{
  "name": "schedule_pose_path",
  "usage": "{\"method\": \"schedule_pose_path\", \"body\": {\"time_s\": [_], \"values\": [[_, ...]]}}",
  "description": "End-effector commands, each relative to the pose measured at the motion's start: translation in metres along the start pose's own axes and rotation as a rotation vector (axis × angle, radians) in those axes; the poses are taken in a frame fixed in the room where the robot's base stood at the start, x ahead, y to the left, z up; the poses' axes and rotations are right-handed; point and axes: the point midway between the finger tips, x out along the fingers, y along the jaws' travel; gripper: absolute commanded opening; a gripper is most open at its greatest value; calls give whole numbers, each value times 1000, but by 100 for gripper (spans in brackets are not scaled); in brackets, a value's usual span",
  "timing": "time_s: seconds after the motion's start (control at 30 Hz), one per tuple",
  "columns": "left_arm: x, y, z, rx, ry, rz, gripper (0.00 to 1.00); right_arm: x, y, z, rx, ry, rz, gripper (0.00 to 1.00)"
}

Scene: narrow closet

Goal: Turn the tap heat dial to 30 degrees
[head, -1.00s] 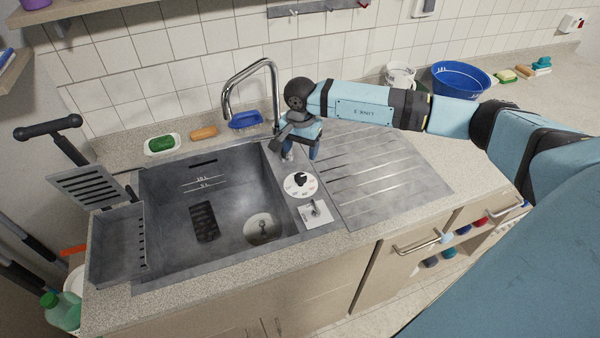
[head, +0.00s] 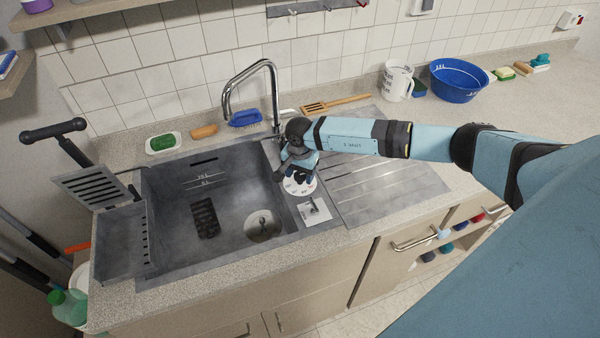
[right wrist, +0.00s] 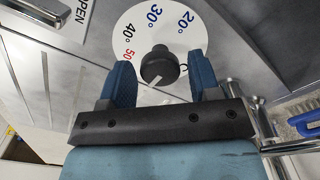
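The tap heat dial is a white disc (head: 291,189) on the strip between sink basin and drainboard. In the right wrist view the dial (right wrist: 133,22) shows 20°, 30°, 40° and part of 50 in red. Its round black knob (right wrist: 159,68) has a pale mark on the side toward my gripper, away from the numbers. My right gripper (head: 300,174) is over the dial and partly hides it. In the wrist view my right gripper (right wrist: 162,72) is open, one blue finger on each side of the knob, with gaps visible. My left gripper is not in view.
The tap (head: 252,82) stands behind the dial, close to my right arm. A white plate marked OPEN (head: 314,211) sits in front of the dial. The sink basin (head: 175,215) is left, the ribbed drainboard (head: 400,185) right. A blue brush (head: 245,119) lies behind.

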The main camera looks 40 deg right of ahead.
Motion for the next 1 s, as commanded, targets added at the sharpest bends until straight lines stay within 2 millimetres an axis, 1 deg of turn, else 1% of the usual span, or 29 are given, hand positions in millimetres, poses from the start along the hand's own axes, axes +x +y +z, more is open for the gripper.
{"method": "schedule_pose_path", "body": {"time_s": [0.03,0.07,0.1,0.17,0.37,0.57,0.77,1.0], "values": [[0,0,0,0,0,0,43,0,0,0,0,0,0,44],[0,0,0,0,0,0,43,0,0,0,0,0,0,38],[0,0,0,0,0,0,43,0,0,0,0,0,0,28],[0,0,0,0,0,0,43,0,0,0,0,0,0,16],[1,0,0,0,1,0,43,0,0,0,7,0,0,16],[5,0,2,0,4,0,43,1,0,0,63,0,0,16],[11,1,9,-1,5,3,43,2,0,0,192,0,0,16],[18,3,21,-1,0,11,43,2,0,-1,412,1,0,16]]}}
